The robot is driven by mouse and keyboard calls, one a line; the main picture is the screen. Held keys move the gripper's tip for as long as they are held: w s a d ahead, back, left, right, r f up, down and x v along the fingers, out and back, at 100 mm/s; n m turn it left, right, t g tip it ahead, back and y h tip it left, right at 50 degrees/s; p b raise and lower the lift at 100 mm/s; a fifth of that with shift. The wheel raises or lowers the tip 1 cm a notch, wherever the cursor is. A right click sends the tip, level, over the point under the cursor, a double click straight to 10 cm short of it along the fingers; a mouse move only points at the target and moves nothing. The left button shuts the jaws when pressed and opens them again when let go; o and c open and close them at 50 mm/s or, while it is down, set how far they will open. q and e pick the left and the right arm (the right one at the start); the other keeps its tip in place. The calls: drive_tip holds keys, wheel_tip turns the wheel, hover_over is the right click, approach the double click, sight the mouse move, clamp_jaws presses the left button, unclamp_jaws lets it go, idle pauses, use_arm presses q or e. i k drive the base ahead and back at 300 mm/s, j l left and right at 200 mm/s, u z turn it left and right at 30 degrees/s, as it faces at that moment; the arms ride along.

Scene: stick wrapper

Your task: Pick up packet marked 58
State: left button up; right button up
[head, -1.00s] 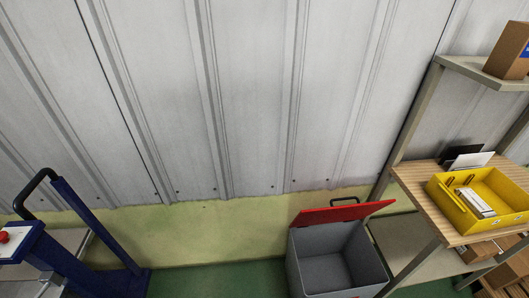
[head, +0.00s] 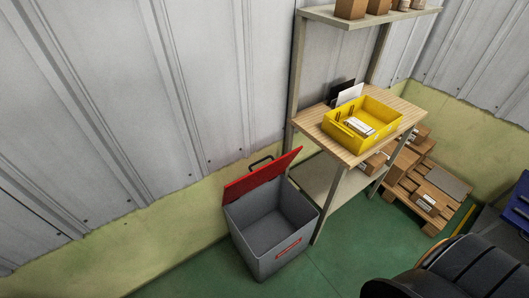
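A yellow bin (head: 386,113) stands on the wooden top of a workbench (head: 343,149) at the right of the head view. Inside it lie white packets (head: 359,126), too small for me to read any number, so I cannot tell which one is marked 58. A white card or sheet (head: 350,94) and a dark panel stand upright behind the bin. Neither of my grippers shows in the head view.
A grey bin (head: 268,225) with a raised red lid (head: 262,175) stands left of the workbench. Boxes lie on a pallet (head: 408,184) at the right. A black padded seat (head: 470,270) is at the lower right. Green floor (head: 340,250) is open in front of the workbench.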

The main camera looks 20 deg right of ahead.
sight(365, 131)
drive_tip(key=z, duration=0.8)
drive_tip(key=i+l+u, duration=0.1)
drive_tip(key=l, duration=0.2)
